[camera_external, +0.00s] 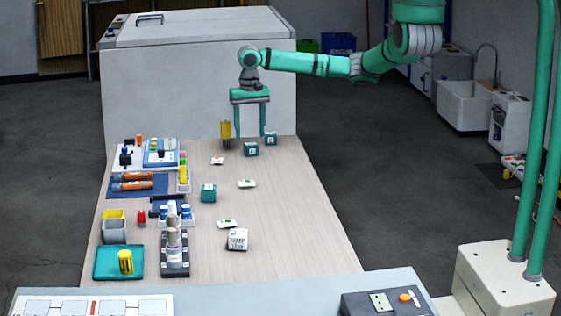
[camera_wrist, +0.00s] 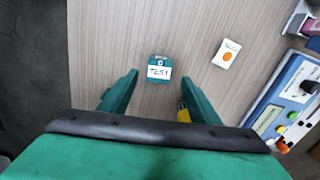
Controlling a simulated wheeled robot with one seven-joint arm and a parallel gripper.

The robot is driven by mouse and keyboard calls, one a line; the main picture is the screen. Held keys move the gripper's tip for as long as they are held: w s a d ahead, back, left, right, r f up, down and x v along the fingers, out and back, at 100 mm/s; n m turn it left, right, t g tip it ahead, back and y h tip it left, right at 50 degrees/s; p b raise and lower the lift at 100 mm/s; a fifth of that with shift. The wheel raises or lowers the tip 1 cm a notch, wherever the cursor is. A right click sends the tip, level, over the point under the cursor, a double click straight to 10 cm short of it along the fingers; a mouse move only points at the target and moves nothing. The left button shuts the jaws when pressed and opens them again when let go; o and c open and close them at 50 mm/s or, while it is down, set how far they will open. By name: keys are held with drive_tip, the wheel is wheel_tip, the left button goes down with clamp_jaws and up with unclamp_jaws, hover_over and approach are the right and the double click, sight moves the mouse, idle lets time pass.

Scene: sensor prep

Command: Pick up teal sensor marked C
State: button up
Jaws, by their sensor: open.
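Several small teal blocks with white labels are on the bench. In the external view one (camera_external: 250,149) sits just below my gripper (camera_external: 250,136), another (camera_external: 271,138) is close by on the right, and a third (camera_external: 208,193) is farther toward the camera. No letter C is legible on any of them. In the wrist view a teal block (camera_wrist: 158,60) with a label that seems to read "TEST" lies just beyond and between the fingertips of my gripper (camera_wrist: 160,78). My gripper is open and empty above the bench, its fingers pointing down.
A yellow cylinder (camera_external: 226,130) stands close to the left of my gripper; part of it shows beside the right finger in the wrist view (camera_wrist: 183,113). A card with an orange dot (camera_wrist: 227,54) lies nearby. Blue devices and racks line the left. A white box (camera_external: 237,239) stands nearer.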

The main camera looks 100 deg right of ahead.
sight(251, 143)
drive_tip(key=shift+s+a+f, duration=0.1)
drive_tip(key=shift+a+f, duration=0.05)
drive_tip(key=shift+f, duration=2.6)
drive_tip(key=c, duration=1.2)
